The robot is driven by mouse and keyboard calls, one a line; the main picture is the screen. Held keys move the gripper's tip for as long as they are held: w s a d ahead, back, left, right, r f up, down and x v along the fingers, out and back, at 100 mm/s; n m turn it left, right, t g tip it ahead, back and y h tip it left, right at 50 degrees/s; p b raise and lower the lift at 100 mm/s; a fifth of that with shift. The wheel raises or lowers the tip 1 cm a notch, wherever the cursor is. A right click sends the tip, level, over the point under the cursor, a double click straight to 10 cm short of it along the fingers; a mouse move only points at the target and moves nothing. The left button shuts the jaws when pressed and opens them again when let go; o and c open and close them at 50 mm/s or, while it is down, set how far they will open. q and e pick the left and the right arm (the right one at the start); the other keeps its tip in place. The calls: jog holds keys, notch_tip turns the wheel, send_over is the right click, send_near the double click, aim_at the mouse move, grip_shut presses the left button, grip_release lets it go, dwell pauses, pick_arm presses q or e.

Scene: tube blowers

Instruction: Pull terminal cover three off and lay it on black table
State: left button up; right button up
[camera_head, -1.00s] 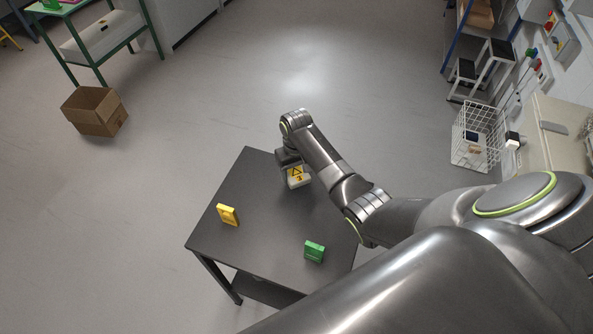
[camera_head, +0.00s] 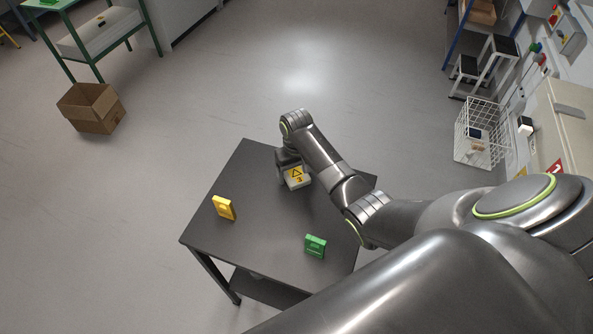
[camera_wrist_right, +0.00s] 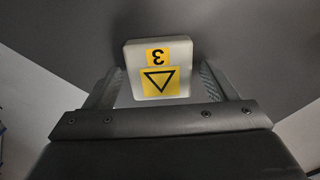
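Terminal cover three (camera_head: 296,178) is a pale, box-shaped cover with a yellow warning triangle and the number 3. It is over the far part of the black table (camera_head: 262,222). The exact finger contact is hard to see. I cannot tell whether the cover touches the tabletop. My left gripper is not in view.
A yellow block (camera_head: 223,208) stands near the table's left edge and a green block (camera_head: 315,246) near its front right. The tabletop between them is bare. A cardboard box (camera_head: 91,108) is on the floor at left, a white wire basket (camera_head: 480,134) at right.

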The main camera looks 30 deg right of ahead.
jog(key=shift+o, duration=0.5)
notch_tip(320, 180, up, 17)
jog(key=p, duration=0.5)
jog(key=shift+r, duration=0.2)
jog(key=shift+a, duration=0.1)
